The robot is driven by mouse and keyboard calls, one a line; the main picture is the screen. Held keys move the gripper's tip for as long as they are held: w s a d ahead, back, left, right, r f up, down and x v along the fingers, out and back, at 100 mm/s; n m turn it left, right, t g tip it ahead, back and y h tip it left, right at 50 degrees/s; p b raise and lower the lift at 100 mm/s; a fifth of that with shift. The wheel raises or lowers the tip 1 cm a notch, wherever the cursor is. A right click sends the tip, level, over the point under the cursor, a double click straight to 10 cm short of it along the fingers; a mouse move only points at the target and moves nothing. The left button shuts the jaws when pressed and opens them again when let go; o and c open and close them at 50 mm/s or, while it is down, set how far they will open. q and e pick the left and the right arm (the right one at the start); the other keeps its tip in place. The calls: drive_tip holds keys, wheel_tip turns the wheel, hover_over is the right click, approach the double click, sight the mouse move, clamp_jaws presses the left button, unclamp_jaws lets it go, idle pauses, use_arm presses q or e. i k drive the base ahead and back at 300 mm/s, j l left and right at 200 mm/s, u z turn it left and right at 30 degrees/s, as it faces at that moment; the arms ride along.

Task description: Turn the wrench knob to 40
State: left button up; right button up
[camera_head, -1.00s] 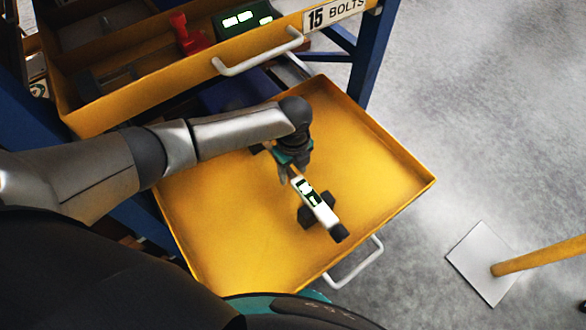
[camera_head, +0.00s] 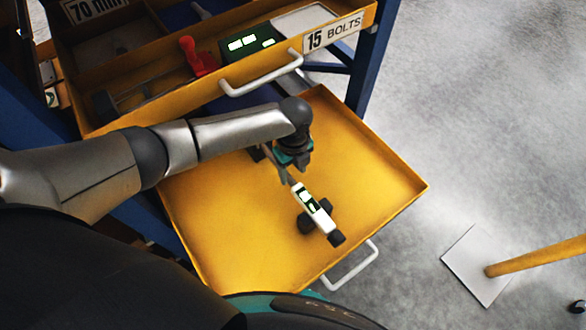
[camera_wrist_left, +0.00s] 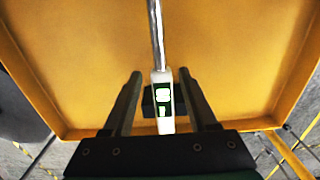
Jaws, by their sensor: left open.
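The wrench lies in the open yellow drawer, with a white body (camera_head: 314,208) bearing a lit green display and a black knob (camera_head: 336,239) at its near end. Black blocks (camera_head: 306,223) sit on either side under the body. In the left wrist view, a metal shaft runs up from the white body (camera_wrist_left: 163,118); the knob is not visible there. My left gripper (camera_head: 289,179) is above the shaft end of the body, away from the knob. Its open fingers (camera_wrist_left: 162,82) stand either side of the wrench with gaps. The display reading is too small to read. My right gripper is not in view.
The yellow drawer (camera_head: 240,240) is otherwise mostly clear, with raised walls and a white handle (camera_head: 350,266). Above it, another drawer holds a red object (camera_head: 196,58) and a green display box (camera_head: 248,43). A blue post (camera_head: 362,75) stands behind.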

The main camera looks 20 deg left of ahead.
sight(336, 237)
drive_tip(key=k, duration=1.5)
